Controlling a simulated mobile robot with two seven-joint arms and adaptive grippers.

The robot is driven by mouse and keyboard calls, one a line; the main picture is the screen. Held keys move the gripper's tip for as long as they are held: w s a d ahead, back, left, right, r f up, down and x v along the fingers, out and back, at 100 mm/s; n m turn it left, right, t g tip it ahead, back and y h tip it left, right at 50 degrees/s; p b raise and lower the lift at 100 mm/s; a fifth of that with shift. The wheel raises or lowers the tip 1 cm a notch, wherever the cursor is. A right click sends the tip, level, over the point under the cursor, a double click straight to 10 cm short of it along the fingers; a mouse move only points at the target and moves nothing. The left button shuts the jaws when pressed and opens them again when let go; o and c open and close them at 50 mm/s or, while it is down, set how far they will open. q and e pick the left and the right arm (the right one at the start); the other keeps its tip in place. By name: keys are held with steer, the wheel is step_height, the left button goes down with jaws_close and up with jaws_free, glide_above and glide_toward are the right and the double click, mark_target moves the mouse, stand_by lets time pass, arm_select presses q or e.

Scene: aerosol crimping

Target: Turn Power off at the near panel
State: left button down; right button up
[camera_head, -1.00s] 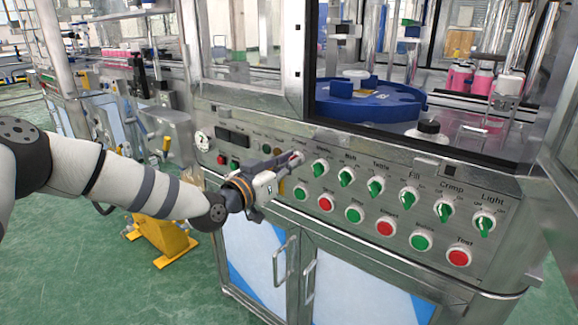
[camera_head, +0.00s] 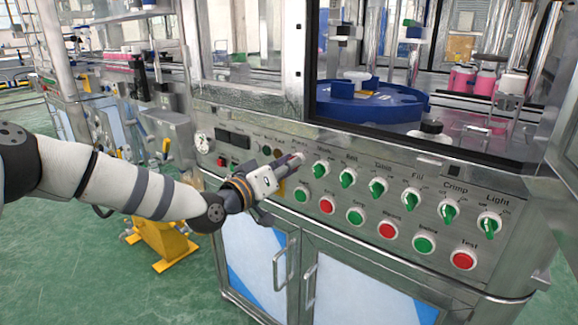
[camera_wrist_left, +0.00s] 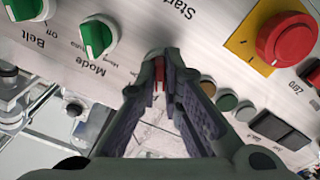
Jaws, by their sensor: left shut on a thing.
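The near panel (camera_head: 340,207) is a metal front with a row of green-handled knobs and a lower row of green and red buttons. My left gripper (camera_head: 298,159) reaches it from the left, just left of the Mode knob (camera_head: 321,168). In the left wrist view the fingers (camera_wrist_left: 157,62) are closed on a small red part (camera_wrist_left: 159,75), apparently the Power switch. The fingers hide most of it and its label, so its position cannot be read. The Mode knob (camera_wrist_left: 97,37) stands beside the fingertips. My right gripper is not in view.
A red mushroom button (camera_wrist_left: 287,38) on a yellow plate sits close to the fingers. Several small round lamps or buttons and dark displays (camera_wrist_left: 285,130) lie beyond it. Cabinet door handles (camera_head: 309,286) stick out below the panel. A blue turntable (camera_head: 370,103) is behind the window.

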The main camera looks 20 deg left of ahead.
arm_select(q)
steer(key=c, duration=1.7)
jaws_free()
steer(key=v, duration=1.2)
